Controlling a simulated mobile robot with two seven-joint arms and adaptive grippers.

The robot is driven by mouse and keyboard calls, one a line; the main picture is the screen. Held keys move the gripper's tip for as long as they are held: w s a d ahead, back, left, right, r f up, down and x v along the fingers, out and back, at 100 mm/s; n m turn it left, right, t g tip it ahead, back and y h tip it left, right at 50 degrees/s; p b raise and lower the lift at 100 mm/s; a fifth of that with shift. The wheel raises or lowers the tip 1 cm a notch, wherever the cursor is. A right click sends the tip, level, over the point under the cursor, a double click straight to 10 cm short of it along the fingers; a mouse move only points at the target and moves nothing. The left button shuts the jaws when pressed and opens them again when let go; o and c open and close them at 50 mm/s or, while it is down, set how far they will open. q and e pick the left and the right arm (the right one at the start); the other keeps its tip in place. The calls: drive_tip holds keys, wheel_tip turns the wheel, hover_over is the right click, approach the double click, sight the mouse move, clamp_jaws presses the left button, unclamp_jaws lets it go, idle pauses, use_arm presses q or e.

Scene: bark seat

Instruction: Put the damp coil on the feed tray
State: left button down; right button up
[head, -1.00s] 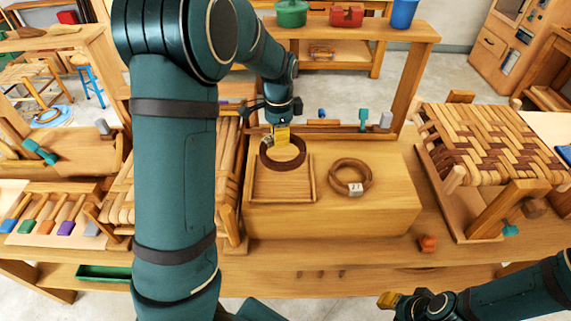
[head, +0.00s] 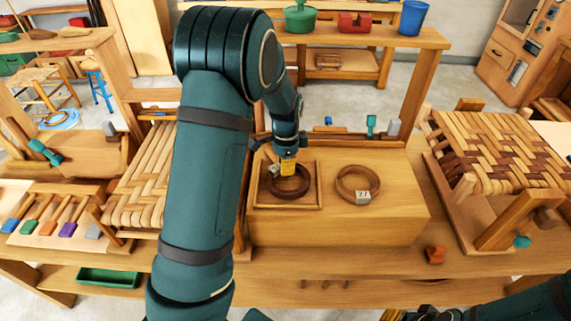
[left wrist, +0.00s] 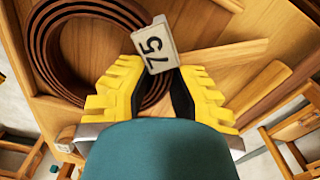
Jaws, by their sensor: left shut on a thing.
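The dark brown coil (head: 289,191), which I take as the damp one, is over the middle of the shallow wooden feed tray (head: 287,208), within its rim. I cannot tell whether it touches the tray floor. My left gripper (head: 288,167) is above the coil's back edge, pointing down.
A lighter brown coil (head: 342,184) with a numbered tag lies on the wooden block (head: 400,215) right of the tray. A woven seat (head: 495,150) stands at right, another (head: 150,180) at left. A small orange object (head: 435,255) lies on the bench front.

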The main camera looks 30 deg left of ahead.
use_arm(q)
drive_tip(key=c, duration=0.9)
unclamp_jaws()
drive_tip(key=shift+f, duration=0.1)
wheel_tip(320, 180, up, 12)
drive_tip(key=p, duration=0.2)
